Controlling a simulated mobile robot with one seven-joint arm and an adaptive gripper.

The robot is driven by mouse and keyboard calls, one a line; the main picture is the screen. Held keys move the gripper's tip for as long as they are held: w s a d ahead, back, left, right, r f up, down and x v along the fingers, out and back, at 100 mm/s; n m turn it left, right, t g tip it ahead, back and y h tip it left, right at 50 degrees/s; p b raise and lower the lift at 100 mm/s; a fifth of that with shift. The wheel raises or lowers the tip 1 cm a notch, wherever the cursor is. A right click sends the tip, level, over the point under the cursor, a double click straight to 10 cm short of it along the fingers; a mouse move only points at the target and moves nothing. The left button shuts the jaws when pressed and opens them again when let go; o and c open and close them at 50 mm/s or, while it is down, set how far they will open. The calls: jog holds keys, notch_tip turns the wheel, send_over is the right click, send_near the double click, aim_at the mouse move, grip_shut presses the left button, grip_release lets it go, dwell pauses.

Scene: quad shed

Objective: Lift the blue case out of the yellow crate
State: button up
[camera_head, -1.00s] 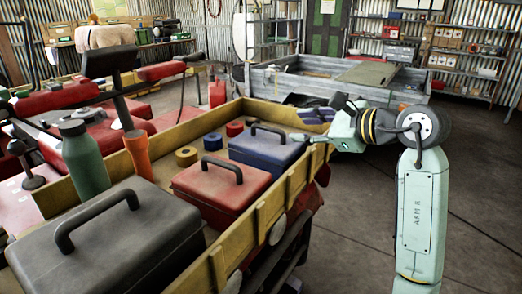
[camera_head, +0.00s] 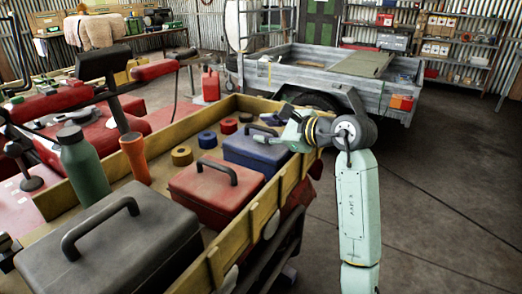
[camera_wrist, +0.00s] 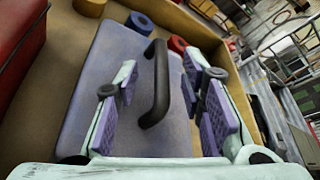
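The blue case (camera_head: 250,153) stands in the far right part of the yellow crate (camera_head: 250,228), its dark handle upright on the lid. My gripper (camera_head: 270,120) is over the case, near its handle, reaching in from the right. In the wrist view the handle (camera_wrist: 158,85) lies between my spread fingers (camera_wrist: 162,92), with a gap on each side. The blue lid (camera_wrist: 92,75) fills the middle of that view. My gripper is open and holds nothing. Part of the case is hidden behind the gripper in the head view.
A red case (camera_head: 215,190) stands right beside the blue case, with a large grey case (camera_head: 120,240) nearer. Tape rolls, such as a yellow one (camera_head: 182,155), lie behind. A green bottle (camera_head: 82,165) and orange cylinder (camera_head: 136,157) stand at the left. Bare floor (camera_head: 440,200) lies to the right.

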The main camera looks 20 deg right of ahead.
jog(key=shift+c, duration=0.3)
grip_shut()
dwell(0.7)
